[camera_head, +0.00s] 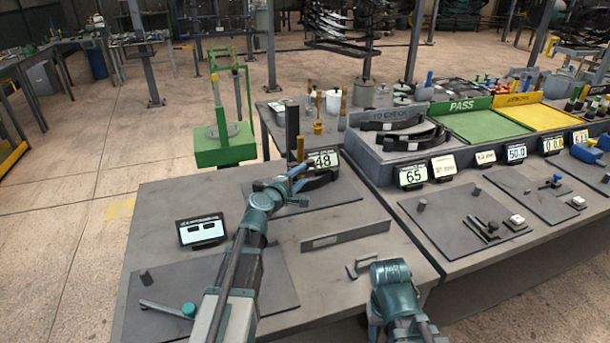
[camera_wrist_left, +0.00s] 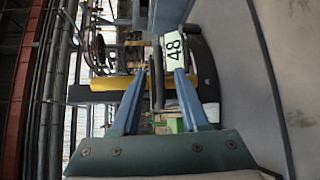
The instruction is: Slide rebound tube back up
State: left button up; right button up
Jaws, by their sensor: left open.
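My left gripper (camera_head: 298,180) is at the dark upright post (camera_head: 292,128) near the far edge of the front table. Its two blue fingers are apart in the left wrist view (camera_wrist_left: 160,95). A thin dark rod (camera_wrist_left: 157,80) shows between them there; I cannot tell whether they touch it. A brass-coloured piece (camera_head: 300,148) stands beside the post, and a yellow cylinder (camera_wrist_left: 115,84) lies beyond the fingers in the wrist view. I cannot tell which part is the rebound tube. My right arm's teal wrist (camera_head: 390,272) is at the lower right; its fingers are not clearly visible.
A display reading 48 (camera_head: 323,159) and a dark curved part (camera_head: 318,180) stand close to the left gripper. A green stand (camera_head: 224,145) is behind the table.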

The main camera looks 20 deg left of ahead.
pick_arm(q)
jog(key=shift+x, duration=1.4)
grip_shut()
dwell(0.5)
